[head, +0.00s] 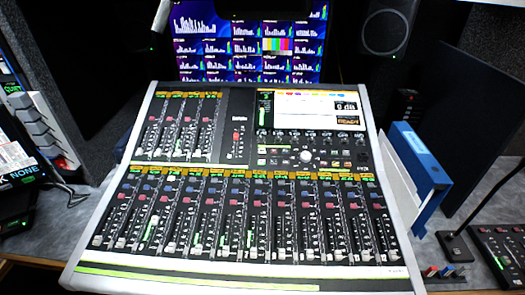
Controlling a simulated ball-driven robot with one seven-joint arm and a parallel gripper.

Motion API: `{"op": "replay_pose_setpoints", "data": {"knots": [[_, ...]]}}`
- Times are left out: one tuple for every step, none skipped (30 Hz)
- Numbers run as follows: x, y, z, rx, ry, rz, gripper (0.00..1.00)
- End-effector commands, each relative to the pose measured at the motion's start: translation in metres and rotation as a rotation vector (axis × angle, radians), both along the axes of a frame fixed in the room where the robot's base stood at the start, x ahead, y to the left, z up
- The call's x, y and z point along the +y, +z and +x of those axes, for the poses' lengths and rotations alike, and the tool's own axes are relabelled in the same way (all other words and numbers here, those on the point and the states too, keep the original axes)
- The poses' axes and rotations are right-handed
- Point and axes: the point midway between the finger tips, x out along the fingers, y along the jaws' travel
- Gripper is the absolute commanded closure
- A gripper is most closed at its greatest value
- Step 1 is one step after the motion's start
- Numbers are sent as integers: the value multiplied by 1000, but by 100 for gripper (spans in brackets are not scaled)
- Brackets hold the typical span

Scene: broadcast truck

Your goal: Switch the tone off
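A large sound mixing console (230,262) fills the middle of the head view, with rows of faders, small buttons and green-lit labels. Its upper right has a lit screen (300,106) with a readout that seems to say "0 dB" and an orange label below it. Under the screen are a round knob (306,156) and several small buttons. Button lettering is too small to read, so I cannot tell which control is the tone switch or its state. My gripper is not in view.
A monitor wall (245,50) with level graphs and colour bars stands behind the console. A dark speaker (386,32) and a blue binder (416,160) are at right. A small panel with coloured switches (443,271) and a gooseneck microphone (482,205) stand at lower right.

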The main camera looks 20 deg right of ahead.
Motion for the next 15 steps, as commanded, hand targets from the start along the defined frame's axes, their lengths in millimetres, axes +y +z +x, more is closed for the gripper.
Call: {"op": "replay_pose_setpoints", "data": {"knots": [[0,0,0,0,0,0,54],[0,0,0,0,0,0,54],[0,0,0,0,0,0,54],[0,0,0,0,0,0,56],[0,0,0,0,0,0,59],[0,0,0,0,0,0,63],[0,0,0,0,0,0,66],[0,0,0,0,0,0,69],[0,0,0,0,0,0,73],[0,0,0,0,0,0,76],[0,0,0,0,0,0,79],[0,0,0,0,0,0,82],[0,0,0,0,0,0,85],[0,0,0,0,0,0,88],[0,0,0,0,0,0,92]]}}
